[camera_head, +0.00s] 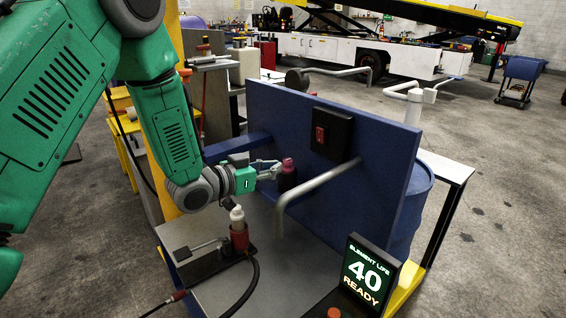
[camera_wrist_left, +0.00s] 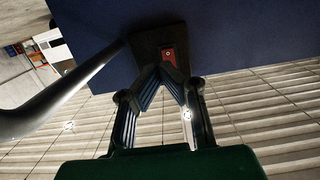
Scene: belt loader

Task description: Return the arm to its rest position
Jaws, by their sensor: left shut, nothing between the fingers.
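My left arm comes in from the left in the head view, green with a grey wrist, stretched out over the bench. My left gripper (camera_head: 276,168) is shut and empty in front of the blue panel (camera_head: 375,165). In the left wrist view its two fingers (camera_wrist_left: 172,68) meet at the tips, pointing toward a red switch (camera_wrist_left: 168,56) on a black box. In the head view the red switch (camera_head: 319,135) sits up and right of the gripper. A gap seems to separate them. My right gripper is not in view.
A bent grey pipe (camera_head: 310,183) juts out close to the gripper. A red bottle with a white top (camera_head: 239,230) stands below the wrist. A dark, pink-capped item (camera_head: 288,175) is by the fingertips. A display (camera_head: 364,275) reads "40 READY".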

